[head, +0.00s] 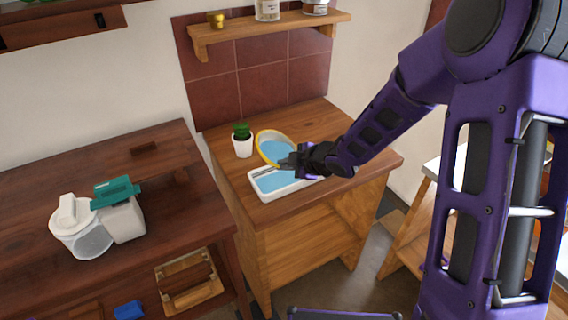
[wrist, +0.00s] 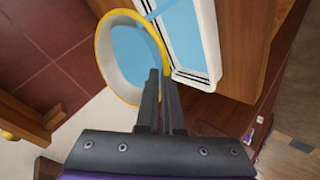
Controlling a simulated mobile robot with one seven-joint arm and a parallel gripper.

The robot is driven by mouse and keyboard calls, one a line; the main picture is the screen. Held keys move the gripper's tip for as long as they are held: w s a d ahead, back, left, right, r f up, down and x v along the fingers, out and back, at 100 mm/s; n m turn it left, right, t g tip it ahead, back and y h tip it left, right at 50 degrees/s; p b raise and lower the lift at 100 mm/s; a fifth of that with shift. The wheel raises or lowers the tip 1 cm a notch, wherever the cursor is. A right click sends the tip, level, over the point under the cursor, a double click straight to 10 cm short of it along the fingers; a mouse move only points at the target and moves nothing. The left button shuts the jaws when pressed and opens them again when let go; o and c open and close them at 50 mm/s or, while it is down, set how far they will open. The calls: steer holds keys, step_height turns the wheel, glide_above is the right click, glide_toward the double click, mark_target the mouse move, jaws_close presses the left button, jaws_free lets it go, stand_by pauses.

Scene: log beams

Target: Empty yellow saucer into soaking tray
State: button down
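The yellow saucer (head: 260,137) has a yellow rim, a pale side and blue inside. It is tilted steeply at the back edge of the soaking tray. The white rectangular soaking tray (head: 262,197) lies on the wooden stand with blue inside. In the wrist view the saucer (wrist: 103,62) is beside the tray (wrist: 209,40). My gripper (head: 287,162) is at the saucer's right side; in the wrist view its fingers (wrist: 160,73) are nearly together with the yellow rim between their tips. The fingers hide part of the rim. Whether the saucer touches the tray is unclear.
A potted plant (head: 242,147) stands left of the saucer on the wooden stand (head: 325,128). A shelf (head: 270,32) with jars is on the wall above.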

steer(key=shift+d+m+t+y, duration=0.3)
steer(key=shift+m+y, duration=0.1)
steer(key=shift+y, duration=0.6)
stand_by(0.4)
steer(key=shift+r, duration=0.1)
steer(key=shift+d+m+y+b, duration=0.3)
steer(key=shift+y+b, duration=0.35)
steer(key=shift+y, duration=0.15)
stand_by(0.5)
steer(key=shift+d+f+m+t+y+b, duration=0.2)
steer(key=shift+m+t+y+b, duration=0.25)
steer(key=shift+y+b, duration=0.5)
steer(key=shift+d+f+m+t+y+b, duration=0.1)
steer(key=shift+d+m+t+y+b, duration=0.35)
steer(key=shift+b, duration=0.85)
stand_by(1.5)
steer(key=shift+a+r, duration=0.1)
steer(key=shift+a, duration=0.05)
